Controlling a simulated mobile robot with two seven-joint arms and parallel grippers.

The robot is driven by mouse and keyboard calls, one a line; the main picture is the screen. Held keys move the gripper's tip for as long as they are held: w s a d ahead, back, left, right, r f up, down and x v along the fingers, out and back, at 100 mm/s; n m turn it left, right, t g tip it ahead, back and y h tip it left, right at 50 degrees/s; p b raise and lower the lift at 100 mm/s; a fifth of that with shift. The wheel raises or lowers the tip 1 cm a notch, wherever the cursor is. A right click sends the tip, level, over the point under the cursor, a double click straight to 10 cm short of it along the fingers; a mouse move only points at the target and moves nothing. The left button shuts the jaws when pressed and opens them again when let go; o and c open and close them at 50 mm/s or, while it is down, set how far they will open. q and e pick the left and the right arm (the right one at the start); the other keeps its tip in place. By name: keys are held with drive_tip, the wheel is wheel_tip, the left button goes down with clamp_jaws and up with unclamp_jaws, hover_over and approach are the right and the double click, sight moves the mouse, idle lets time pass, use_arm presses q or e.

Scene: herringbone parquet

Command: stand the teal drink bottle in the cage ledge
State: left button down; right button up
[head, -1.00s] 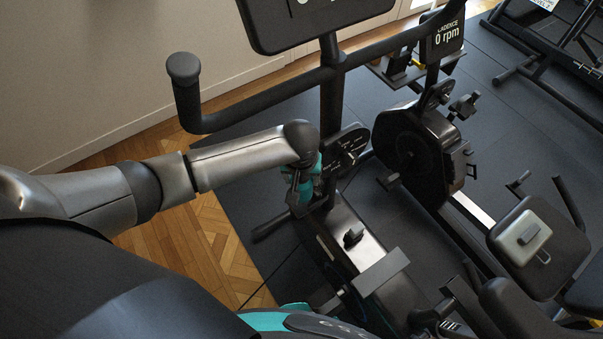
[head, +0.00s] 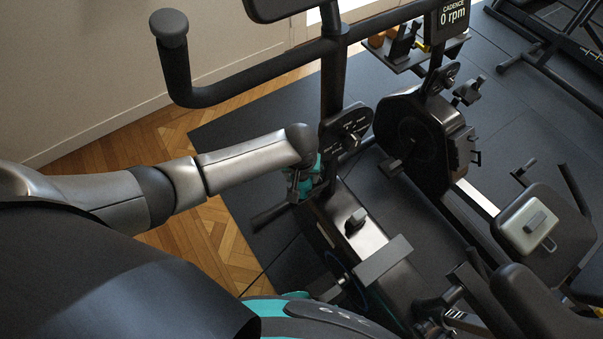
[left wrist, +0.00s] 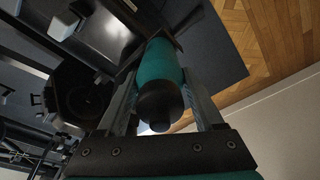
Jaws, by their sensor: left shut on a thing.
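The teal drink bottle (left wrist: 163,64) is between the fingers of my left gripper (head: 304,182), which is shut on it. In the left wrist view its dark rounded cap faces the camera and its far end is hidden. In the head view only a bit of teal shows beside the fingers, close to the near bike's post. I cannot tell whether the bottle touches the bike. A dark ledge (head: 446,52) under the far console holds several small items; I cannot tell whether it is the cage ledge. My right gripper is not in view.
The near bike's handlebar (head: 250,86) crosses above my left arm. A dark panel with a knob (head: 347,128) sits on its post beside the gripper. A second bike with a round housing (head: 415,135) and a seat (head: 545,230) stands to the right. Parquet (head: 180,225) is clear at left.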

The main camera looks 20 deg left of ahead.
use_arm(q)
drive_tip(key=shift+f, duration=0.2)
idle(0.4)
unclamp_jaws()
drive_tip(key=shift+r, duration=0.1)
wheel_tip(320, 180, up, 6)
drive_tip(key=p, duration=0.7)
idle(0.6)
wheel_tip(320, 180, up, 15)
drive_tip(key=s+p, duration=0.3)
drive_tip(key=p, duration=0.2)
drive_tip(key=shift+d, duration=0.35)
drive_tip(key=shift+f, duration=0.25)
